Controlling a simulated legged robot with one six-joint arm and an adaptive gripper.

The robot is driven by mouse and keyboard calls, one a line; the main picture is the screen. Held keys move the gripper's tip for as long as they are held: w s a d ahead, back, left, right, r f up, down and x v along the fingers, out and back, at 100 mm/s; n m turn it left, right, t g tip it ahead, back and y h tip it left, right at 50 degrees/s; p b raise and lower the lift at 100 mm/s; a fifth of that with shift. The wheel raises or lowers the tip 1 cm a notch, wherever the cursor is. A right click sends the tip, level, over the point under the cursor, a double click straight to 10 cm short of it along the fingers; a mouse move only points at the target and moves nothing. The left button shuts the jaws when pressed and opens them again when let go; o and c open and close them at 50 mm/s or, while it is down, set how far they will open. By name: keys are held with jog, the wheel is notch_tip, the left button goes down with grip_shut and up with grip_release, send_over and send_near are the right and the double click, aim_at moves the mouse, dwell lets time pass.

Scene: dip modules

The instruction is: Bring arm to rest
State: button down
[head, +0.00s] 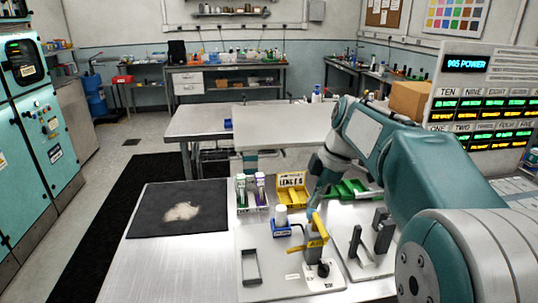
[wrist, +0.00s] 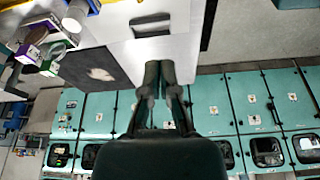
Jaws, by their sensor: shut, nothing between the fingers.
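My gripper (wrist: 159,68) shows in the wrist view with its two dark fingers together and nothing between them. Past the fingertips in that view is the pale worktop with a black rectangular frame (wrist: 153,25). In the head view my arm (head: 365,130) reaches up from the lower right, bends, and comes down over the worktop. The fingertips are hard to make out there, near the yellow-handled fixture (head: 319,230).
A lit display panel (head: 478,95) stands at right. Teal cabinets (head: 45,120) stand at left. The worktop before the mat is clear.

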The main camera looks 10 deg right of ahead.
jog(key=s+a+f+m+t+h, duration=0.1)
jog(key=s+f+m+t, duration=0.1)
jog(key=s+m, duration=0.6)
jog(key=s+a+f+m+t+h, duration=0.2)
jog(key=s+m, duration=0.6)
jog(key=s, duration=0.6)
notch_tip(320, 180, down, 2)
jog(key=shift+f+m+t, duration=0.1)
jog(key=shift+m+t, duration=0.3)
jog(key=shift+t, duration=0.3)
jog(key=shift+a, duration=0.1)
